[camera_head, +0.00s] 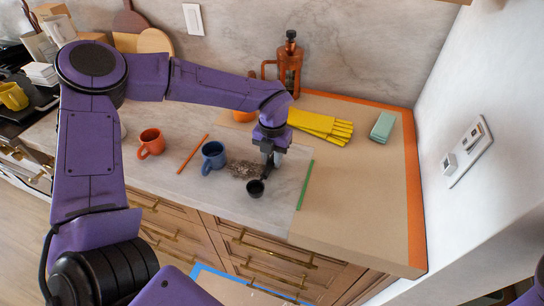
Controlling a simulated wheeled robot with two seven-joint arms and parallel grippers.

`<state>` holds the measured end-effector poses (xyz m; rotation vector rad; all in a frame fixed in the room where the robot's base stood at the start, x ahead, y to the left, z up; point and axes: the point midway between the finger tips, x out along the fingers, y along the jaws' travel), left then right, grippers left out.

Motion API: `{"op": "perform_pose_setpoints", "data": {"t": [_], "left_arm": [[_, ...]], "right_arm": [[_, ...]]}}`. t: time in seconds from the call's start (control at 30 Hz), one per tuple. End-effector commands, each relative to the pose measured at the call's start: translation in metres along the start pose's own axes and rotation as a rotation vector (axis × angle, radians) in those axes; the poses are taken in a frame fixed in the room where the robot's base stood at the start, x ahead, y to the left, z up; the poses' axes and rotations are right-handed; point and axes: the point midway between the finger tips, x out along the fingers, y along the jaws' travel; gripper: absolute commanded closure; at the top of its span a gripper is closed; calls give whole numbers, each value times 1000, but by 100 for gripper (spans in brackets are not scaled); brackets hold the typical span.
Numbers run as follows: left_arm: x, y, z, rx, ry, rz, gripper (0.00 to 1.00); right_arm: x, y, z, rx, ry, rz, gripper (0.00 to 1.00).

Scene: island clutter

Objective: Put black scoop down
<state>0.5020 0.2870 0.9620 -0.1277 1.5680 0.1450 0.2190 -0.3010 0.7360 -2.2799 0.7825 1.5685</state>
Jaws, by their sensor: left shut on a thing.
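The black scoop (256,188) is a small dark cup with a handle rising toward my left gripper. My left gripper (270,164) points down over the counter and is shut on the scoop's handle. The scoop's bowl is low over the pale counter top near its front edge; I cannot tell whether it touches. A small patch of dark grounds (242,170) lies just left of the scoop. My right gripper is not in view.
A blue mug (213,156), an orange mug (150,143) and an orange stick (193,153) stand or lie to the left. A green stick (305,186) lies to the right. Yellow gloves (322,125), a copper French press (289,68) and a green sponge (382,126) are behind. The tan board (360,190) has bare room.

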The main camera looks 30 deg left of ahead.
Motion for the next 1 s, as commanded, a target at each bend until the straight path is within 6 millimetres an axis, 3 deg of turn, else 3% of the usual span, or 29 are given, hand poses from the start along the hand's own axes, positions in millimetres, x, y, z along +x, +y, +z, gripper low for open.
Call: {"op": "perform_pose_setpoints", "data": {"t": [0.93, 0.97, 1.0], "left_arm": [[9, 0, 0, 0, 0, 0, 100], [9, 0, 0, 0, 0, 0, 67], [9, 0, 0, 0, 0, 0, 54]], "right_arm": [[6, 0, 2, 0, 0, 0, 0], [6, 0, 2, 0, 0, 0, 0], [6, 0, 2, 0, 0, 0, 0]]}}
